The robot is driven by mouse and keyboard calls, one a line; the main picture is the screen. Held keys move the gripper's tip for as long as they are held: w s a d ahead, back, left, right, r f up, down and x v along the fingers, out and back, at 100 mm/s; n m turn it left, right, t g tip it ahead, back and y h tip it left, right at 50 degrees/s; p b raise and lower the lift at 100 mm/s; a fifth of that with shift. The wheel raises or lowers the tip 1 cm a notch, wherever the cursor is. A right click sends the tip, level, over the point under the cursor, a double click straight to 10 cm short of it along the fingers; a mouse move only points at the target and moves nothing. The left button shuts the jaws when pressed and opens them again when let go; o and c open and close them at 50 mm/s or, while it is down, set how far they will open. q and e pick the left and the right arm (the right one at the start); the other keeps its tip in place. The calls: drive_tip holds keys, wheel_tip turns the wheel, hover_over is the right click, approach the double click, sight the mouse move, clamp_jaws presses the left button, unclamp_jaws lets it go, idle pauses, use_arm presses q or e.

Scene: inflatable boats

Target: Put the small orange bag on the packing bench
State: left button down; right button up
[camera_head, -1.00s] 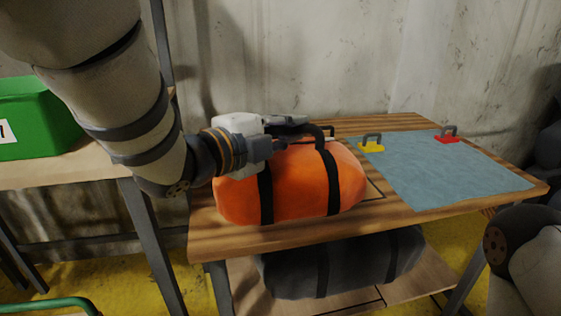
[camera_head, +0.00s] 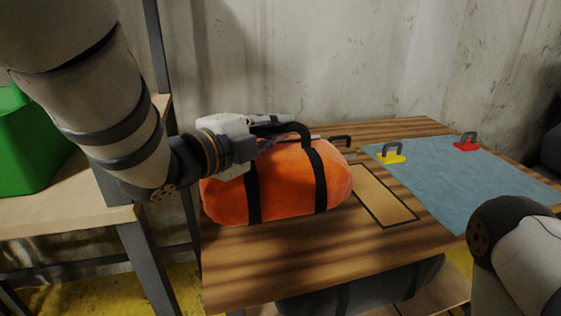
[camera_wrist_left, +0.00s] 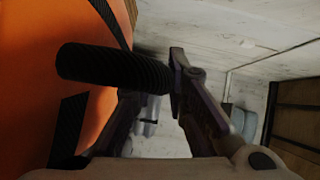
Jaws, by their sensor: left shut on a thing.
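The orange bag (camera_head: 285,185) with black straps is over the left end of the wooden packing bench (camera_head: 310,258). I cannot tell whether its underside touches the bench top. My left gripper (camera_head: 306,132) is above the bag, shut on its black handle. In the left wrist view, the dark ribbed handle (camera_wrist_left: 105,67) runs between the fingers (camera_wrist_left: 168,78), and the bag's orange side (camera_wrist_left: 35,85) fills the left. My right gripper is out of view; only part of my right arm shows at lower right.
A blue mat (camera_head: 445,172) on the bench's right holds a yellow-based handle (camera_head: 391,157) and a red-based one (camera_head: 466,144). A tan outlined panel (camera_head: 385,197) is bare beside the bag. A dark bag (camera_head: 365,287) lies underneath. A green bin (camera_head: 30,150) stands left.

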sight(276, 156)
use_arm(q)
wheel_tip(276, 156, down, 5)
drive_tip(key=shift+d+f+b, duration=0.1)
drive_tip(key=shift+b, duration=0.3)
wheel_tip(276, 156, down, 4)
drive_tip(key=shift+f+b, duration=0.2)
drive_tip(key=shift+b, duration=0.15)
drive_tip(key=shift+r, duration=0.1)
drive_tip(key=c, duration=1.6)
unclamp_jaws()
drive_tip(key=shift+s, duration=0.1)
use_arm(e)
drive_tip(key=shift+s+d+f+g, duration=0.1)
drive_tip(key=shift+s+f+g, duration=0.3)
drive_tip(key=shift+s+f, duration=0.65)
use_arm(q)
drive_tip(key=v, duration=0.7)
drive_tip(key=shift+p, duration=0.3)
drive_tip(key=shift+s+a, duration=0.2)
drive_tip(key=shift+s, duration=0.05)
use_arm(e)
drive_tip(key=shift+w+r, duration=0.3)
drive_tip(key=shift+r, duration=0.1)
